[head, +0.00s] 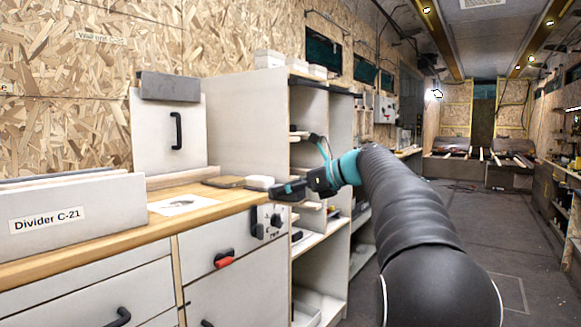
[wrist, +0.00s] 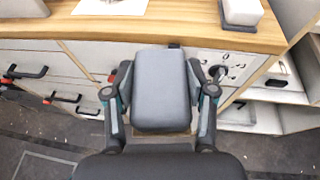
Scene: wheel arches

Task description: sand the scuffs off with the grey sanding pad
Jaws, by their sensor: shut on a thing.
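My gripper (head: 289,190) is shut on the grey sanding pad (wrist: 160,88). In the wrist view the pad sits between both fingers, its broad flat face showing. In the head view the pad is a small dark shape at the gripper's tip, in front of the counter's right end. Dark marks show on a pale front panel (head: 267,222) below the counter edge. The panel also shows in the wrist view (wrist: 224,68), right of the pad.
A divider box (head: 75,218) stands at the left. Open shelves (head: 318,245) stand beyond. Floor on the right is clear.

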